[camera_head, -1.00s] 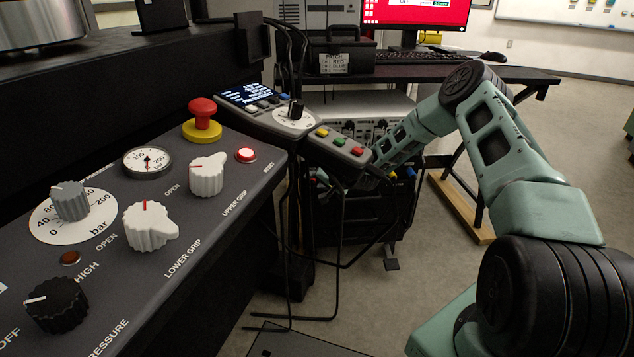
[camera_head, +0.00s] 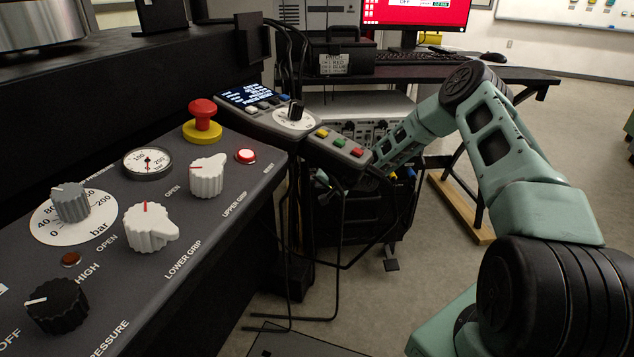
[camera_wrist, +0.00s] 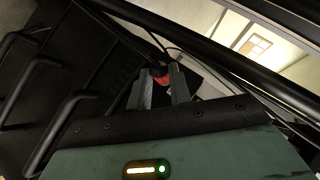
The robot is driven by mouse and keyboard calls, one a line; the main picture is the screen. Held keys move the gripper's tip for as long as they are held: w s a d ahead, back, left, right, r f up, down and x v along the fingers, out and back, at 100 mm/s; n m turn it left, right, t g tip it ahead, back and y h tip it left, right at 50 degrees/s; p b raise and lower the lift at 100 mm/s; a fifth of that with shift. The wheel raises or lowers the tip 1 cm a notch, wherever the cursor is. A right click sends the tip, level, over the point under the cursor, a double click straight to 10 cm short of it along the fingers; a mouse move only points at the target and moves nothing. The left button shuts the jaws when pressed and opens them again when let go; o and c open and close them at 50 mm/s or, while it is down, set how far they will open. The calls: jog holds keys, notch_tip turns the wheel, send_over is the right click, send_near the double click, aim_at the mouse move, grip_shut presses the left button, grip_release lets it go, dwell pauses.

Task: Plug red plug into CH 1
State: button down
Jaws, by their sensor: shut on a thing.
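In the wrist view, my gripper (camera_wrist: 161,85) is shut on the red plug (camera_wrist: 161,76), a small red piece held between the two grey fingertips. Dark cable runs near the plug. In the head view, my arm reaches down to the back, and my gripper and the plug are hidden behind the button pendant (camera_head: 338,149). A grey unit with round connectors (camera_head: 365,130) stands behind the pendant, partly covered. I cannot tell which of its sockets is CH 1. The plug is not visibly in any socket.
A control panel (camera_head: 225,235) with knobs and a red emergency button (camera_head: 202,115) fills the left. Thin black bars (camera_wrist: 65,110) lie close to my gripper in the wrist view. A desk (camera_head: 470,76) with monitor stands behind. The floor (camera_head: 425,290) at front centre is partly clear.

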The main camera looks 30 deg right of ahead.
jog(key=shift+s+a+p, duration=0.3)
jog(key=shift+s+p, duration=0.05)
jog(key=shift+s, duration=0.15)
dwell(0.5)
jog(key=s, duration=0.1)
jog(key=s+a+p, duration=0.1)
jog(key=s+p, duration=0.1)
jog(key=shift+s+a, duration=0.3)
jog(key=shift+a, duration=0.1)
jog(key=shift+a, duration=0.1)
